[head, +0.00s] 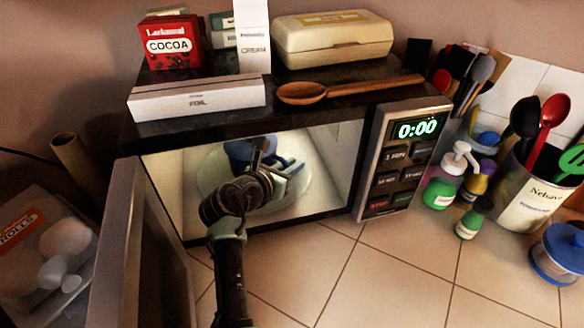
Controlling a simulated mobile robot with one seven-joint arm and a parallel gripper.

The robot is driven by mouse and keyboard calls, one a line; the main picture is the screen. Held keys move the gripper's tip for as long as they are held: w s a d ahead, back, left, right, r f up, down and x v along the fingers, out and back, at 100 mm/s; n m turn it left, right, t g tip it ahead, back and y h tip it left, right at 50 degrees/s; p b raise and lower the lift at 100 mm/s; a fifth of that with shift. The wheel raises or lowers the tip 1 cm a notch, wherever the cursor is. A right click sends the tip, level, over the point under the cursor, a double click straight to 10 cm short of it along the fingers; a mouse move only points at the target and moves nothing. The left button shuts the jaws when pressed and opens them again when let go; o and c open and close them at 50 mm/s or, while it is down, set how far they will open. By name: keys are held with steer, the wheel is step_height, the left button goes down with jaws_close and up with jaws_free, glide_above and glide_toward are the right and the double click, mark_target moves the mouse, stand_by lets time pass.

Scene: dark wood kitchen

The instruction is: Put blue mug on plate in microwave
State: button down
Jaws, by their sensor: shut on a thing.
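The microwave (386,150) stands on the tiled counter with its door (132,250) swung wide open to the left. Inside it is a pale round plate (211,180). The blue mug (237,148) is inside the microwave, over the far part of the plate. My gripper (265,160) reaches in through the opening and is shut on the mug. The gripper and wrist hide part of the mug and plate. I cannot tell whether the mug's base touches the plate.
A foil box (197,99), wooden spoon (345,88), cocoa box (171,45) and cream egg carton (333,38) lie on top of the microwave. Bottles (441,192) and a utensil crock (530,200) stand at right. The counter in front (380,270) is clear.

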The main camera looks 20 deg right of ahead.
steer(key=shift+f, duration=0.15)
steer(key=shift+f, duration=0.1)
steer(key=c, duration=0.9)
jaws_free()
steer(key=shift+f, duration=0.1)
steer(key=shift+s+a+r+p, duration=0.3)
steer(key=shift+r+p, duration=0.25)
steer(key=shift+p, duration=0.25)
steer(key=p+v, duration=0.5)
steer(key=shift+s+a+p, duration=0.55)
steer(key=shift+p, duration=0.25)
